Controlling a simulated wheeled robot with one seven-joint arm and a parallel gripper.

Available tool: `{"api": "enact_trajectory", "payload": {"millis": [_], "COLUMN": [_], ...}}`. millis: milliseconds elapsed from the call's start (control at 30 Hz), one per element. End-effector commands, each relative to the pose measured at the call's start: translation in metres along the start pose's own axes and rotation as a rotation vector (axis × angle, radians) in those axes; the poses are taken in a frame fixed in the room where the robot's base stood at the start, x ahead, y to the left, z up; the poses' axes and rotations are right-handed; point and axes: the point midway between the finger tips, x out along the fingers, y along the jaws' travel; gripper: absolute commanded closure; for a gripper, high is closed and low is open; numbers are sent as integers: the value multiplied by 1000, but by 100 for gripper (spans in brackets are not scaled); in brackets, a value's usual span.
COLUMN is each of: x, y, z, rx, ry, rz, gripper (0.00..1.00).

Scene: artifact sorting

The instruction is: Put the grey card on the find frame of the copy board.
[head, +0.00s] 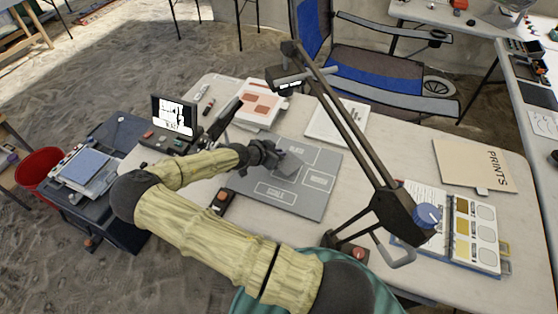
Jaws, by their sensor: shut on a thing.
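The copy board (310,205) is a flat grey panel on the table with white-outlined frames. One near frame reads "SCALE"; the lettering in the others is too small to read surely. My gripper (277,158) is over the board's left-middle part and shut on the grey card (289,168). The card is a small plain grey piece, tilted, and sticks out to the right of the fingers. It covers part of the board's middle. I cannot tell whether it touches the board. My gripper and forearm hide the board's left side.
A dark lamp arm (345,120) leans over the board's right side from its base. A small monitor (174,115) stands at left, and a sheet with reddish patches (259,101) lies behind. A prints folder (474,165) and a colour chart (475,230) lie right. Bare table lies between.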

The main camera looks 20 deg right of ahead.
Motion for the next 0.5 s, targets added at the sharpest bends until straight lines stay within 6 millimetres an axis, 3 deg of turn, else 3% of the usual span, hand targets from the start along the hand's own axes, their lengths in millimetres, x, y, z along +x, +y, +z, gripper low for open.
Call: {"api": "enact_trajectory", "payload": {"millis": [333, 500], "x": [3, 16], "y": [0, 0], "z": [3, 19], "rx": [1, -1], "ry": [0, 1], "rz": [0, 1], "gripper": [100, 100]}}
